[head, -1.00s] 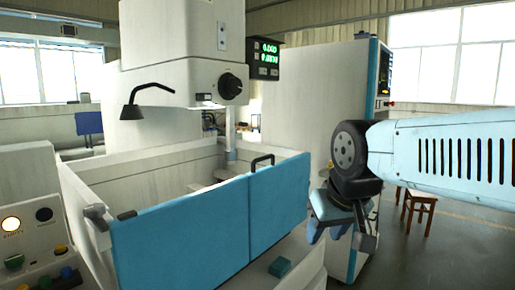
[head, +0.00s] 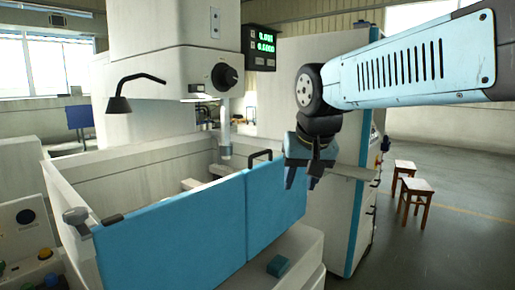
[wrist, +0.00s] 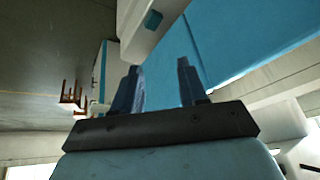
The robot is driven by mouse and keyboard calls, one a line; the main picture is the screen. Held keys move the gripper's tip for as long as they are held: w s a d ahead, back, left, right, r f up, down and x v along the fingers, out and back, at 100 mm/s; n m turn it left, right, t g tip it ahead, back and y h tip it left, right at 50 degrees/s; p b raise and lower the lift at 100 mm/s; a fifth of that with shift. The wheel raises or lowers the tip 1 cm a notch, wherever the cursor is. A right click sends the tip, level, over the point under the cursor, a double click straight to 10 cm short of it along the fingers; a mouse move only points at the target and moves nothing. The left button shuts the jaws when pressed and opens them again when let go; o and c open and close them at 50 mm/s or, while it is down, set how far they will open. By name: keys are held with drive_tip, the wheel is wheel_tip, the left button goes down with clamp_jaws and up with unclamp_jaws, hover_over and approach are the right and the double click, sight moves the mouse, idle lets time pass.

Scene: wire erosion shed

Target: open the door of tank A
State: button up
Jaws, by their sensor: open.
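The tank (head: 150,160) is an open-topped, pale box with a blue two-panel front door (head: 170,250); I see no letter on it. The door looks closed. A black bar handle (head: 259,154) stands on its top edge near the right panel. A grey knob latch (head: 76,216) sits at the left corner, beside a small black fitting (head: 112,219). My gripper (head: 302,185) is open and empty, fingers down, by the door's right end, to the right of the bar handle. In the wrist view, my gripper (wrist: 158,68) has the blue door (wrist: 245,40) beyond its fingers; I cannot tell the gap.
A small teal block (head: 278,266) sits on the ledge below the door. A machine head with a lamp (head: 120,100) overhangs the tank. A white and blue cabinet (head: 350,215) stands behind my gripper. Two wooden stools (head: 416,190) stand on open floor at right.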

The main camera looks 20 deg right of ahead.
drive_tip(key=w+r+m+h, duration=0.1)
drive_tip(key=w+r+m, duration=0.1)
drive_tip(key=w+r, duration=0.3)
drive_tip(key=w+r+m, duration=0.2)
drive_tip(key=w+r, duration=0.1)
drive_tip(key=w, duration=0.5)
drive_tip(key=m+h, duration=0.1)
drive_tip(key=m, duration=0.4)
approach(262, 152)
drive_tip(key=shift+g, duration=0.4)
drive_tip(key=x, duration=0.2)
drive_tip(key=w+x, duration=0.1)
drive_tip(key=x, duration=0.5)
drive_tip(key=shift+w+d+r, duration=0.15)
drive_tip(key=shift+w+d, duration=0.1)
drive_tip(key=shift+w, duration=0.1)
clamp_jaws()
drive_tip(key=shift+r, duration=0.1)
